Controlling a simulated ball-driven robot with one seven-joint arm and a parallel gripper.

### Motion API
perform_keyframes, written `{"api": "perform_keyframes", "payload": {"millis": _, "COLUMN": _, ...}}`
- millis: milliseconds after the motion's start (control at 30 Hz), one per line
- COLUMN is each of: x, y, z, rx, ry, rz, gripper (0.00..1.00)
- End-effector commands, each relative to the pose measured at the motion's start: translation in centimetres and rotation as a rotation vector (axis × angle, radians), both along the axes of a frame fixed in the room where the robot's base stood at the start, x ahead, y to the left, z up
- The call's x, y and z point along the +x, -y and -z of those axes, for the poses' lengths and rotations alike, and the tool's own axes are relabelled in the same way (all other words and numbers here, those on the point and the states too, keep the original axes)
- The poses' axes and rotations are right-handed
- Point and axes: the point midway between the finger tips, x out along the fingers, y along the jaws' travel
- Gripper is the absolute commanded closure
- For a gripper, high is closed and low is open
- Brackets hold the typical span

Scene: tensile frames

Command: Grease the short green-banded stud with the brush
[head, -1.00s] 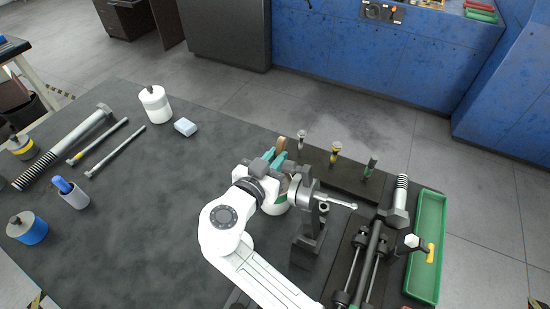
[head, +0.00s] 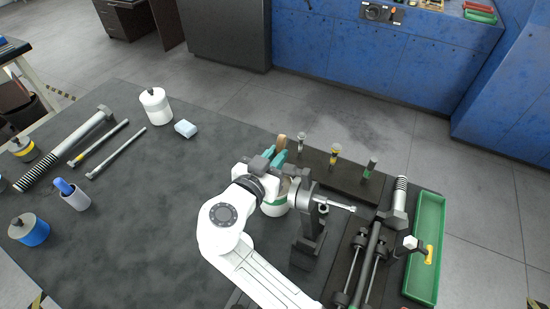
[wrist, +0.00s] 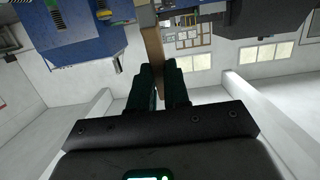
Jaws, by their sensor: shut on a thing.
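My gripper (head: 277,158) has teal fingers shut on the brush, whose wooden handle (head: 282,142) sticks up between them. In the wrist view the wooden handle (wrist: 151,45) runs up from between the dark green fingertips (wrist: 161,80). The brush's bristle end is hidden. Just below the gripper is a white pot with a green band (head: 276,208), partly covered by my wrist. I cannot tell whether the brush touches it. The short green-banded stud (head: 371,166) stands upright at the right end of a dark block, to the right of and apart from my gripper.
A yellow-banded stud (head: 335,154) and a plain stud (head: 301,141) stand on the same dark block (head: 350,179). A dark stand (head: 307,246) with metal parts and a green tray (head: 427,250) are to the right.

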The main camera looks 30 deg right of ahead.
Motion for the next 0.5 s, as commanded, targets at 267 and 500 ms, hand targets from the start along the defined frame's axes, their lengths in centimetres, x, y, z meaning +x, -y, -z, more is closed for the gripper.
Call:
{"api": "perform_keyframes", "payload": {"millis": 267, "x": 0.0, "y": 0.0, "z": -3.0, "rx": -0.001, "ry": 0.004, "rz": -0.001, "gripper": 1.0}}
{"api": "perform_keyframes", "payload": {"millis": 500, "x": 0.0, "y": 0.0, "z": -5.0, "rx": -0.001, "ry": 0.005, "rz": 0.0, "gripper": 1.0}}
